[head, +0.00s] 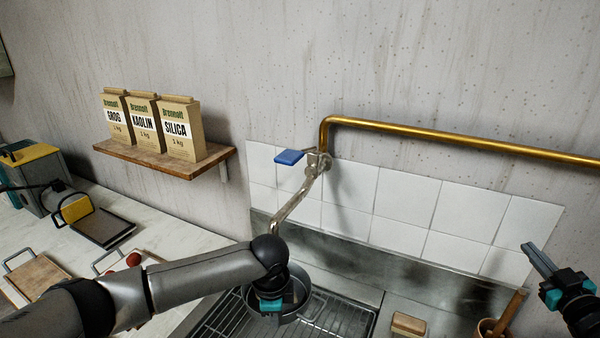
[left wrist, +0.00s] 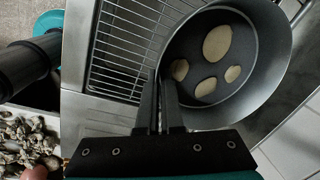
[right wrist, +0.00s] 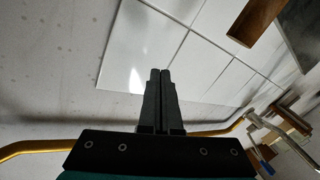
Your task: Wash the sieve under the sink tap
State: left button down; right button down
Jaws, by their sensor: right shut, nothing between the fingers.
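The sieve (head: 303,303) is a round grey pan shape with a dark bottom, low in the sink area in the head view. In the left wrist view the sieve (left wrist: 274,62) shows several beige patches on its dark bottom. My left gripper (left wrist: 161,76) is shut on its rim; in the head view the gripper (head: 270,302) partly covers it. The silver tap (head: 292,205) comes down from the wall and has a blue lever (head: 289,157). My arm hides its lower end, and no water is visible. My right gripper (head: 538,260) is shut and empty at the right, also in the right wrist view (right wrist: 161,72).
A wire drying rack (head: 345,318) lies beside the sieve. A wooden block (head: 408,324) and a pot with a wooden handle (head: 510,310) stand at front right. A brass pipe (head: 450,137) crosses the wall. A shelf (head: 165,155) holds paper bags at left.

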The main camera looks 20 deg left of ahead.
jog(key=a+r+n+g+y, duration=0.3)
jog(key=a+r+y, duration=0.4)
jog(key=a, duration=0.5)
jog(key=a+r+n+g+y, duration=0.2)
jog(key=a+r+y, duration=0.2)
jog(key=a+r, duration=0.65)
jog(key=s+a+r+n+g, duration=0.2)
jog(key=s+a+r+g, duration=0.2)
jog(key=a, duration=0.5)
jog(key=s+a+r+n+g, duration=0.2)
jog(key=s+a+r+g, duration=0.1)
jog(key=a+g, duration=0.3)
jog(key=shift+s+a+r+h, duration=0.35)
jog(key=shift+a+r, duration=0.5)
jog(key=shift+a, duration=0.5)
jog(key=shift+a, duration=0.1)
send_over(298, 157)
notch_tip(298, 157, down, 2)
jog(key=shift+f, duration=0.25)
jog(key=shift+d+f, duration=0.2)
jog(key=shift+f, duration=1.75)
